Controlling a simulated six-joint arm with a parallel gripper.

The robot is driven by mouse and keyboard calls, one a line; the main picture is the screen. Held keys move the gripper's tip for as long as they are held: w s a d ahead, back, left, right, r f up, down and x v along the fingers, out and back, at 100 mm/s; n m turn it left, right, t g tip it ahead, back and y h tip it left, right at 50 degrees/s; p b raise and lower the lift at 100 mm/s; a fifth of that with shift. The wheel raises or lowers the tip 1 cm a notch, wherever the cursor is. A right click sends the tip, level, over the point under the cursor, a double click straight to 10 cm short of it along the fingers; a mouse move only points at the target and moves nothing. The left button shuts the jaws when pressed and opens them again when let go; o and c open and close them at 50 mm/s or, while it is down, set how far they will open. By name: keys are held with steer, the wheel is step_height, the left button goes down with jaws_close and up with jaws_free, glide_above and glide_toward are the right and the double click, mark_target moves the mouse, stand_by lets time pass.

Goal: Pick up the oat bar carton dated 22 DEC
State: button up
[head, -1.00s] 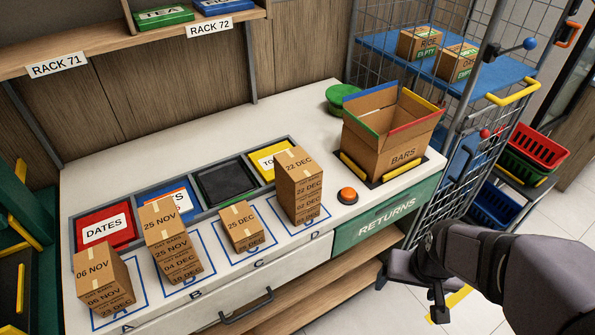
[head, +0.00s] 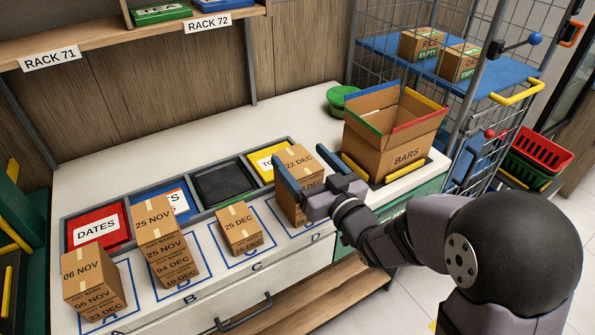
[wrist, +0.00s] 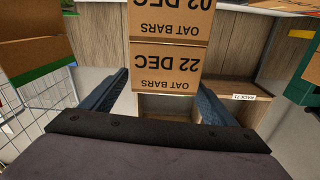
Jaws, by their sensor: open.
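The oat bar carton dated 22 DEC (head: 298,158) is brown with a tape strip and tops the stack at spot D. In the wrist view its 22 DEC face (wrist: 168,66) shows upside down, with a 02 DEC carton (wrist: 170,18) beyond it. My gripper (head: 300,156) is at the top of this stack, fingers spread. In the wrist view one finger lies on each side of the 22 DEC carton's end (wrist: 163,82). I cannot tell whether either finger touches it. The gripper and arm hide part of the stack's front in the head view.
Stacks at A (head: 94,280) and B (head: 160,240), and a carton at C (head: 238,228), stand to the left. An open BARS box (head: 390,150) stands close on the right. Coloured trays (head: 224,183) lie behind. A caged trolley (head: 450,70) is at the right.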

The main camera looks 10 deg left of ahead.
mark_target(289, 155)
steer(key=shift+s+d+f+n+g, duration=0.15)
steer(key=shift+s+d+f+n, duration=0.15)
steer(key=shift+s+f+n, duration=0.15)
steer(key=shift+s+d+f+n+g, duration=0.15)
steer(key=shift+s+d+f+n, duration=0.15)
steer(key=shift+f, duration=0.2)
steer(key=shift+p+x, duration=1.6)
steer(key=shift+x, duration=2.1)
steer(key=shift+s+a+f, duration=0.1)
steer(key=shift+s+a, duration=0.05)
steer(key=shift+c, duration=0.5)
steer(key=c, duration=1.1)
steer(key=shift+c, duration=0.2)
step_height(289, 155, up, 10)
steer(key=shift+r+b, duration=0.1)
steer(key=shift+b, duration=0.55)
